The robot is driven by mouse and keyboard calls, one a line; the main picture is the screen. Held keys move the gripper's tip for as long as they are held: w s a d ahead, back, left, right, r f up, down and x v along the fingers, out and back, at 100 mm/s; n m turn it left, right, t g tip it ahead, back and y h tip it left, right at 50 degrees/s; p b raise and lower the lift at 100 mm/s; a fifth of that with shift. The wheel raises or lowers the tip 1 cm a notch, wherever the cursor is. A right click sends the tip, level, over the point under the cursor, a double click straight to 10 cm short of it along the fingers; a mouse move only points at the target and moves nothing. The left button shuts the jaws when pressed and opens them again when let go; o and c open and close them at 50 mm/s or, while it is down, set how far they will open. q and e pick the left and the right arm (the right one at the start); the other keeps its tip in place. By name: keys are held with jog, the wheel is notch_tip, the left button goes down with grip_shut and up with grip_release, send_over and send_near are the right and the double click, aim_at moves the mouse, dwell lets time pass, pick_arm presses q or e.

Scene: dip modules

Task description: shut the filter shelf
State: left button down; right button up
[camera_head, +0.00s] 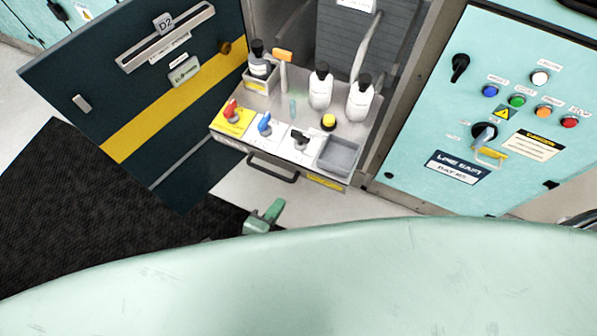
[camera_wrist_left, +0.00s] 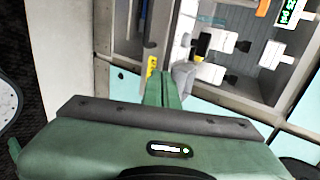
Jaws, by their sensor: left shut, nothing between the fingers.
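The filter shelf (camera_head: 228,137) is a grey metal tray, pulled out from the open cabinet in the head view. A dark bar handle (camera_head: 273,170) is on its front face. My left gripper (camera_head: 266,214) is in front of the shelf, below and apart from the handle in the picture. In the left wrist view its green fingers (camera_wrist_left: 163,88) are together with nothing between them. White bottles with dark caps also show tilted at the upper right of that view. My right gripper is not in view.
White bottles (camera_head: 320,90), a grey bin (camera_head: 338,156) and red, blue and black valve handles stand on the shelf. The dark cabinet door (camera_head: 135,90) stands open at left. A turquoise control panel (camera_head: 500,110) is at right. A black mat (camera_head: 80,210) lies on the floor.

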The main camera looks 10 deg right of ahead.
pick_arm(q)
send_near(303, 166)
notch_tip(303, 166, down, 4)
jog(key=w, duration=0.1)
jog(key=shift+w+d+r, duration=0.2)
jog(key=shift+w+d, duration=1.35)
jog(key=shift+w, duration=0.2)
jog(key=shift+w+p, duration=0.1)
jog(key=shift+p, duration=0.2)
